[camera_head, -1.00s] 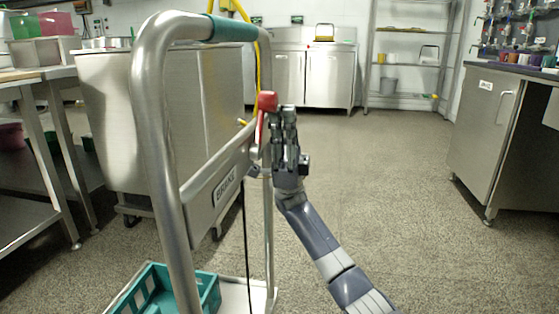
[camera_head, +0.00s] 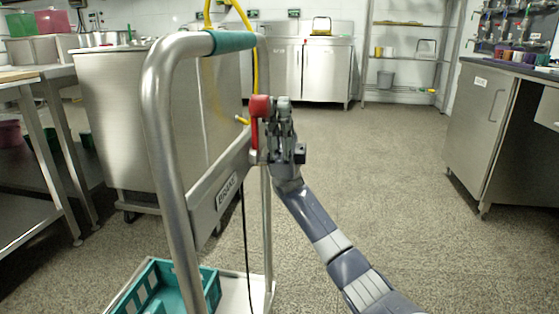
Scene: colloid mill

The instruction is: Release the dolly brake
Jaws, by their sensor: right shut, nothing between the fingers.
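The dolly's metal push frame (camera_head: 161,130) stands at left centre, with a teal grip (camera_head: 232,41) on its top bar. A plate marked BRAKE (camera_head: 227,190) spans the frame. The red brake lever (camera_head: 255,125) stands upright at the plate's right end, by the frame's right post. My right gripper (camera_head: 278,108) is shut and empty, just to the right of the lever's red knob. It looks very close to the lever; I cannot tell whether they touch. My left gripper is not in view.
A teal crate (camera_head: 209,284) sits on the dolly's low deck (camera_head: 258,295). A steel tank (camera_head: 115,120) stands behind the frame at left. A steel cabinet (camera_head: 482,130) is at right. The floor (camera_head: 380,170) between is clear.

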